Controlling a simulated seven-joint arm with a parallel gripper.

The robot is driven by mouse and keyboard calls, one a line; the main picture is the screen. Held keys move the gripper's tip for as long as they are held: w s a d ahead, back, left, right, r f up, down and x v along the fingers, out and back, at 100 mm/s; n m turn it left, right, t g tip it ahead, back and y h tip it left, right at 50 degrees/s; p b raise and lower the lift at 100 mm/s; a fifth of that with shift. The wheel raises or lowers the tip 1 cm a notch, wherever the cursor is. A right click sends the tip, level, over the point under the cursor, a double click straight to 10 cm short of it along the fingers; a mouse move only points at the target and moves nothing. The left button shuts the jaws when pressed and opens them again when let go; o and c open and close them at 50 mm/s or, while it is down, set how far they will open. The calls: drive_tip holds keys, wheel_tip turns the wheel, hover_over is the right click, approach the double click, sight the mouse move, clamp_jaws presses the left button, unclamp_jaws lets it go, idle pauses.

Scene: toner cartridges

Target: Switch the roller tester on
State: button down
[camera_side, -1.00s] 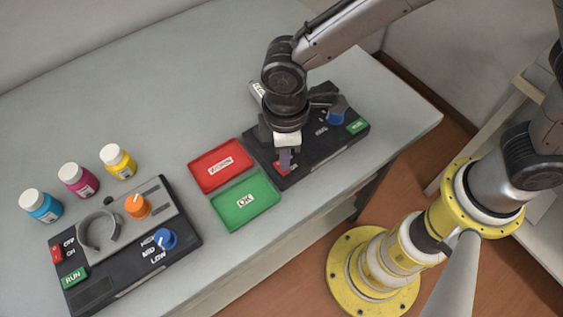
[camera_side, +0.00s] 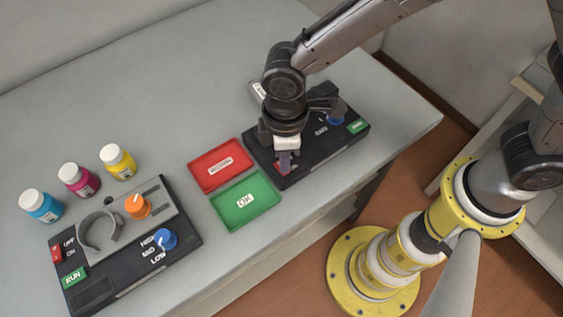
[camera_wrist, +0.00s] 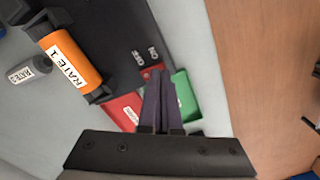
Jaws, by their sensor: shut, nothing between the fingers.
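The roller tester (camera_side: 310,150) is a dark panel below my gripper at the right of the table in the side view, partly hidden by my arm. In the wrist view the tester (camera_wrist: 115,35) fills the upper left, with an orange cylinder marked RATE 1 (camera_wrist: 75,60) on it. A small red switch (camera_wrist: 147,72) sits near its edge beside small white lettering. My gripper (camera_wrist: 162,72) is shut and empty, its fingertips at the red switch and partly covering it. I cannot tell whether they touch it or which way it is set.
A red tray (camera_side: 220,167) and a green OK tray (camera_side: 245,201) lie just left of the tester. Farther left stands another dark device (camera_side: 130,262) with an orange knob, a blue knob and its own red switch. Three bottles (camera_side: 78,180) stand behind it.

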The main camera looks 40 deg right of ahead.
drive_tip(key=shift+f, duration=0.55)
drive_tip(key=shift+r, duration=3.6)
